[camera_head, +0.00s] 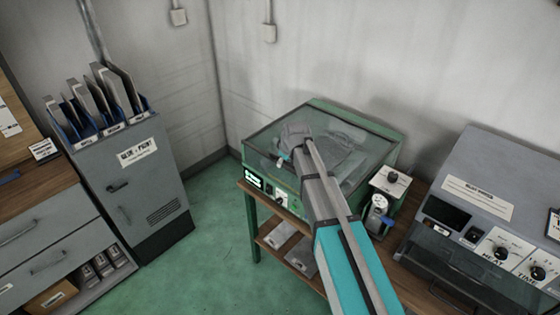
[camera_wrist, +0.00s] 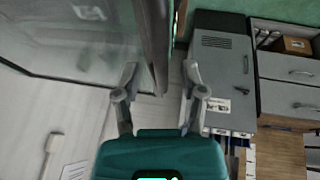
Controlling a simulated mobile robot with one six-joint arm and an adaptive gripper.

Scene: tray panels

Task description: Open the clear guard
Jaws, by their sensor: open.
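The clear guard (camera_head: 350,126) lies over the top of the green machine (camera_head: 283,188) in the head view and looks shut. In the wrist view the guard's see-through panel (camera_wrist: 75,40) fills the upper left. A dark grey bar (camera_wrist: 156,40) at the panel's edge runs down between my fingers. My gripper (camera_wrist: 160,72) is open, one finger on each side of that bar in the picture; I cannot tell whether either touches it. In the head view my gripper (camera_head: 288,157) is over the guard's left part, and my arm hides some of the guard and the machine's front.
A grey cabinet (camera_head: 135,185) with upright panels stands left, and a grey oven-like machine (camera_head: 480,215) with knobs stands right. A small control box (camera_head: 390,181) sits beside the green machine. Walls are close behind. Green floor (camera_head: 215,245) is clear between cabinet and bench.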

